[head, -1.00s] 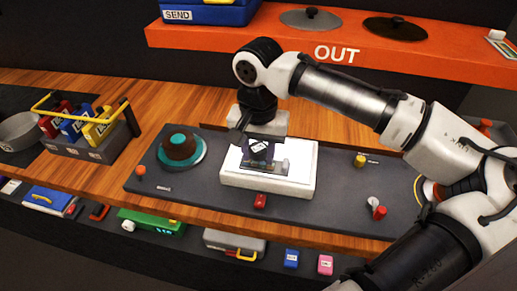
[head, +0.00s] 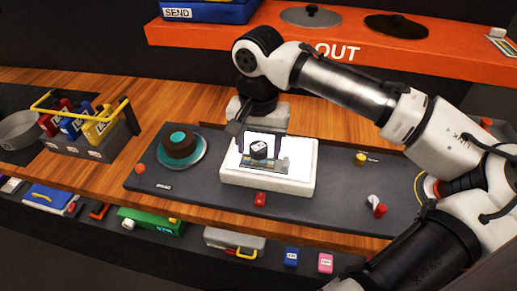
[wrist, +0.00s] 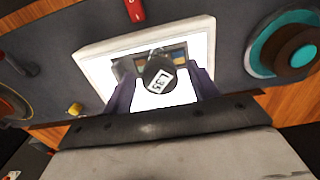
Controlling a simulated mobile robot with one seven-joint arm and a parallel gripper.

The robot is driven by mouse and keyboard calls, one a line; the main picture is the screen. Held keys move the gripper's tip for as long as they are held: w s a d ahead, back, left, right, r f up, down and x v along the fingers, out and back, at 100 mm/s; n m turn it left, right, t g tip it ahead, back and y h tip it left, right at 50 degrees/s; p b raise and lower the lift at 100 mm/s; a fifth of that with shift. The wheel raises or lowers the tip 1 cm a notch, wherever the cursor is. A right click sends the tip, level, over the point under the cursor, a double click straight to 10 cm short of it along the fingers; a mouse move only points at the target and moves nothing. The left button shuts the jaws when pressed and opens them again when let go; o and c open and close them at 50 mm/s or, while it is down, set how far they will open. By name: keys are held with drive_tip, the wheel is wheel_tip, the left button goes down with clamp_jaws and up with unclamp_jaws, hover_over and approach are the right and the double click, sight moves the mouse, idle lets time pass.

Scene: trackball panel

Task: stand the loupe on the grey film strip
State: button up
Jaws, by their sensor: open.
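The loupe (head: 258,149), a short black cylinder with a white label on its top, looks upright on the white light panel (head: 231,178). In the wrist view the loupe (wrist: 159,75) is between my fingers, with gaps at both sides. My gripper (head: 262,150) is open around it, pointing down. Film strips (head: 271,165) lie flat at the loupe's foot, and dark and coloured frames show in the wrist view (wrist: 176,54). The loupe and fingers hide part of them. I cannot tell exactly which strip is under the loupe's base.
A teal and brown trackball (head: 181,147) sits left of the panel on the dark console. A red switch (head: 260,199) is in front, and a yellow knob (head: 360,159) and red knob (head: 380,210) are to the right. A cartridge rack (head: 95,150) stands at the far left.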

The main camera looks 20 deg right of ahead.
sight(258, 147)
wheel_tip(258, 147, up, 11)
drive_tip(key=b, duration=0.1)
drive_tip(key=shift+f, duration=0.15)
